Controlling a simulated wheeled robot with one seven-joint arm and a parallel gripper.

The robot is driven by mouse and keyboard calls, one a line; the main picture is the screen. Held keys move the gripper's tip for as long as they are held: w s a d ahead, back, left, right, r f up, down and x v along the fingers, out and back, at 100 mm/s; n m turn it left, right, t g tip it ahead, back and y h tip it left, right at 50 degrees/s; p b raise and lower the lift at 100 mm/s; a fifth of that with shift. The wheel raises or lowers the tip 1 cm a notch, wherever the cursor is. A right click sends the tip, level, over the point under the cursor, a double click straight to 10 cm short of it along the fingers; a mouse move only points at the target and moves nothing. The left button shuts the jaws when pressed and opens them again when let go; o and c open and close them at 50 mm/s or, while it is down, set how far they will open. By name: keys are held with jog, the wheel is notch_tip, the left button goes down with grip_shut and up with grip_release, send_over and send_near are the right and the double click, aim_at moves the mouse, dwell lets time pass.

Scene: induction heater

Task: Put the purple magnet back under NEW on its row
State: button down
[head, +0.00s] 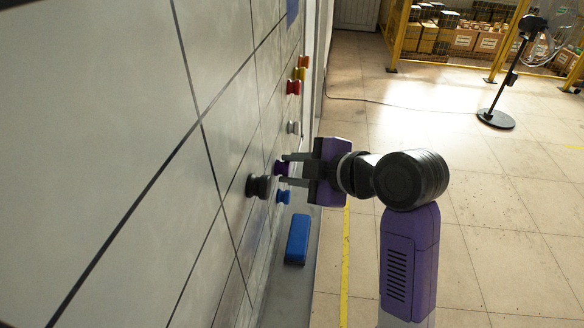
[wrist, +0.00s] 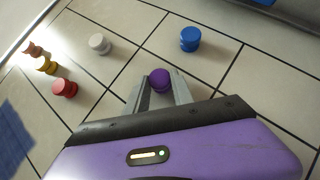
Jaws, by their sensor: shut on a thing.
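The purple magnet (head: 281,168) is at the whiteboard surface. In the wrist view the purple magnet (wrist: 160,80) sits between my gripper's two fingertips. My gripper (head: 284,169) reaches in from the right with its fingers pointing at the board, and it is shut on the purple magnet; the wrist view shows the fingers (wrist: 162,92) on both sides of it. The whiteboard (head: 120,120) is seen at a steep angle and has dark grid lines. I cannot read any NEW heading in either view.
Nearby on the board are a black magnet (head: 259,187), a blue magnet (head: 284,196), a white magnet (head: 293,128), and red (head: 294,87), yellow (head: 300,73) and orange (head: 304,61) magnets. A blue eraser (head: 297,240) lies below. Open floor (head: 480,240) is at the right.

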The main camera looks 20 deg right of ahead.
jog(key=s+d+p, duration=0.1)
jog(key=s+d, duration=0.3)
jog(key=d, duration=0.1)
jog(key=shift+d, duration=0.4)
dwell(0.8)
